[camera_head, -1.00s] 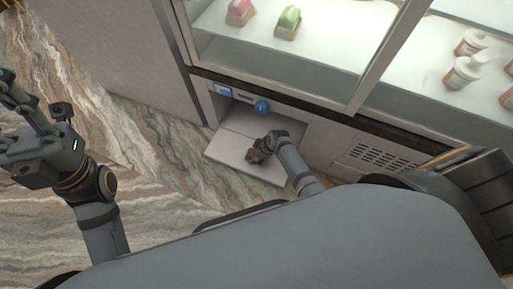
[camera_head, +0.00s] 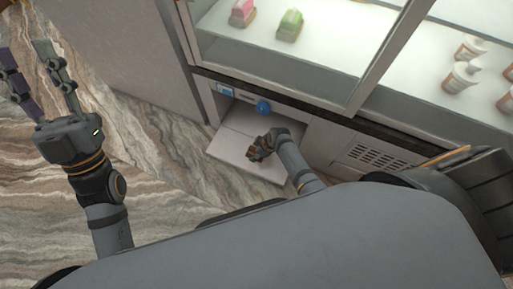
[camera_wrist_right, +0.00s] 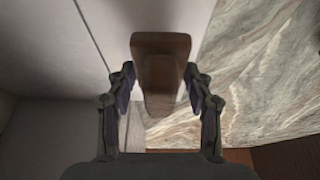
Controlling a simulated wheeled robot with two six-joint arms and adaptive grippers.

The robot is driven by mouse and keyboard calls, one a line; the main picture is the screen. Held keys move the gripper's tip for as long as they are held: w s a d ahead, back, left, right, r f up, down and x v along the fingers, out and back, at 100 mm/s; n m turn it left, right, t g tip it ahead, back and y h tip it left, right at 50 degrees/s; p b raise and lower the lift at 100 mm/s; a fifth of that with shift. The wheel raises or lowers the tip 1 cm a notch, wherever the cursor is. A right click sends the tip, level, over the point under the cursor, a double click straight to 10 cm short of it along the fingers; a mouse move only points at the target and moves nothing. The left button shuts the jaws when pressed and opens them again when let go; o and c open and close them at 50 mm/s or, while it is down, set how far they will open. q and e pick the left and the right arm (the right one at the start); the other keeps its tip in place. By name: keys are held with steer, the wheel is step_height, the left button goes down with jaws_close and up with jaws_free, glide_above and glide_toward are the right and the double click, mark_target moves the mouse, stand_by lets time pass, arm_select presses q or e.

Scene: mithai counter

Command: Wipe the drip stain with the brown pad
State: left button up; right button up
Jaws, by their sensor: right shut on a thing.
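The brown pad (camera_wrist_right: 160,48) is held between the fingers of my right gripper (camera_wrist_right: 160,85) in the right wrist view. In the head view my right gripper (camera_head: 257,150) is small and hovers over or rests on the pale open flap (camera_head: 222,142); I cannot tell whether the pad touches it. I cannot make out the drip stain in either view. My left gripper (camera_head: 42,82) is at the left, with its fingers spread apart and nothing between them.
A glass display case (camera_head: 310,55) with pink and green sweets and several cups stands above the flap. A blue knob (camera_head: 263,107) sits at the opening behind it. A vent grille (camera_head: 378,157) is to the right. The marbled floor (camera_head: 165,150) at left is clear.

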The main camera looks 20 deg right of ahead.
steer(key=shift+r+p, duration=0.3)
steer(key=shift+r, duration=0.05)
steer(key=shift+r+p, duration=0.9)
steer(key=shift+p, duration=0.05)
steer(key=shift+r, duration=0.25)
steer(key=shift+p, duration=0.3)
arm_select(q)
steer(key=w+f+n+g+y, duration=0.1)
steer(key=f+g, duration=0.5)
steer(key=f, duration=0.6)
steer(key=w+f+n+g+y, duration=0.1)
steer(key=w+f+g, duration=0.3)
steer(key=f, duration=0.9)
steer(key=g+y, duration=0.1)
steer(key=g, duration=0.1)
steer(key=shift+w+g, duration=0.3)
steer(key=shift+w, duration=0.05)
steer(key=shift+a, duration=0.15)
arm_select(e)
steer(key=shift+s, duration=0.1)
